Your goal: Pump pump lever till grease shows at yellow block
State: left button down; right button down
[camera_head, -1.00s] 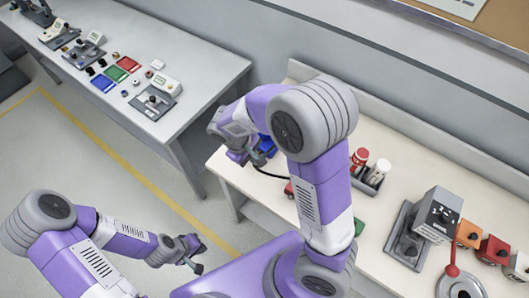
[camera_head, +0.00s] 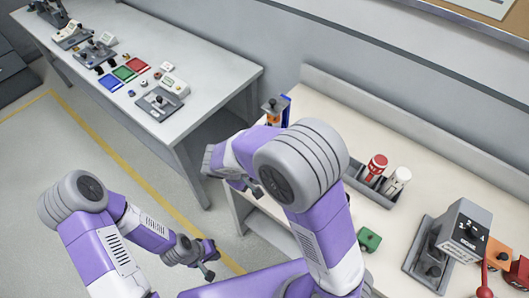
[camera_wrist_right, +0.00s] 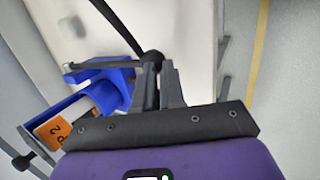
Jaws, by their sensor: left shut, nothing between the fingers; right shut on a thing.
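A blue pump body (camera_head: 286,108) with an orange label (camera_head: 271,116) stands at the left end of the white bench, partly hidden by my right arm. In the right wrist view the blue body (camera_wrist_right: 118,74) and its orange label (camera_wrist_right: 52,130) are at left. My right gripper (camera_wrist_right: 161,72) is shut on a black ball knob (camera_wrist_right: 153,57) beside the blue body. A thin black rod or hose runs up-left from there. In the head view my right gripper (camera_head: 250,188) is below the pump. My left gripper (camera_head: 208,268) is shut, empty, over the floor. I see no clearly yellow block.
On the white bench (camera_head: 420,165) are a grey tray (camera_head: 364,187) holding red and white bottles, a green block (camera_head: 369,239), a grey device (camera_head: 459,232) and orange and red blocks (camera_head: 497,251) at right. A grey table (camera_head: 215,73) with small parts stands at upper left.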

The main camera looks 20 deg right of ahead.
jog(key=shift+s+d+f, duration=0.1)
jog(key=shift+s+f, duration=0.1)
jog(key=shift+f, duration=0.15)
jog(key=p+v, duration=0.4)
jog(key=v, duration=1)
jog(key=shift+a, duration=0.45)
